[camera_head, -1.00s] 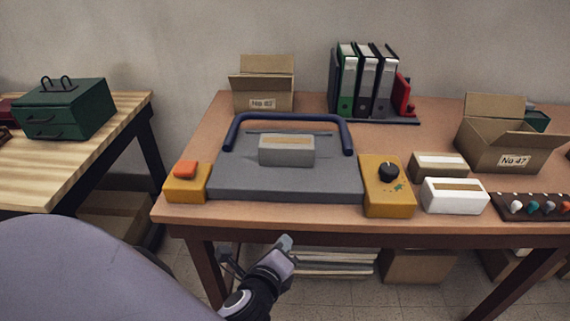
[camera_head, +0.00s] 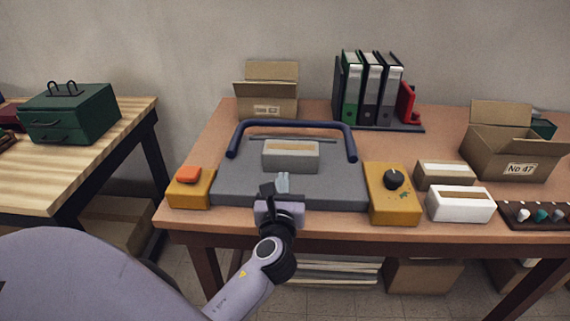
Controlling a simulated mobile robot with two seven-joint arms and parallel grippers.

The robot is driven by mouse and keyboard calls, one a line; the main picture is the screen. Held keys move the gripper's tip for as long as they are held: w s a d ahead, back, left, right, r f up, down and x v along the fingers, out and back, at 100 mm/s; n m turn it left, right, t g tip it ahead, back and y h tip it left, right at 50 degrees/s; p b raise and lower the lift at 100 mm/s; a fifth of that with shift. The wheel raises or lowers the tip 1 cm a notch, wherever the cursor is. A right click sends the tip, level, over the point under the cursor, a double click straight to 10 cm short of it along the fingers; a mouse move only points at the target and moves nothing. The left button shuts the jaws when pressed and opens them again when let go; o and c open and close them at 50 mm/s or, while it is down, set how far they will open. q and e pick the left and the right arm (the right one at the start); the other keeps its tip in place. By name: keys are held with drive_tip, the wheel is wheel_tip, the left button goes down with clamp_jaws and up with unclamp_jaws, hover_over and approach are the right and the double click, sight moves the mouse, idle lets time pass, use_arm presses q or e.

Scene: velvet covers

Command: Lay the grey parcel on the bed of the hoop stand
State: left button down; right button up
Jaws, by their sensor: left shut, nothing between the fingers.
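The grey parcel (camera_head: 291,157), with a tan strip on top, lies on the grey bed of the hoop stand (camera_head: 235,184). The stand's dark blue hoop (camera_head: 290,125) stands up at the back and sides of the bed, behind the parcel. My left gripper (camera_head: 282,183) is shut and empty. It is over the front part of the bed, just in front of the parcel, apart from it as far as I can see. My right gripper is not in view.
A yellow box with an orange button (camera_head: 189,190) is left of the stand; a yellow box with a black knob (camera_head: 392,200) is right. A white parcel (camera_head: 460,204) and a brown parcel (camera_head: 444,175) lie further right. Open cartons (camera_head: 509,152) and binders (camera_head: 370,90) stand behind.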

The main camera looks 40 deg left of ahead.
sight(286, 157)
use_arm(q)
drive_tip(key=x, duration=0.6)
drive_tip(key=shift+w+a, duration=0.2)
drive_tip(key=shift+w, duration=0.15)
drive_tip(key=shift+w+a, duration=0.25)
drive_tip(key=shift+w, duration=0.15)
drive_tip(key=shift+w+a, duration=0.35)
drive_tip(key=shift+w, duration=0.25)
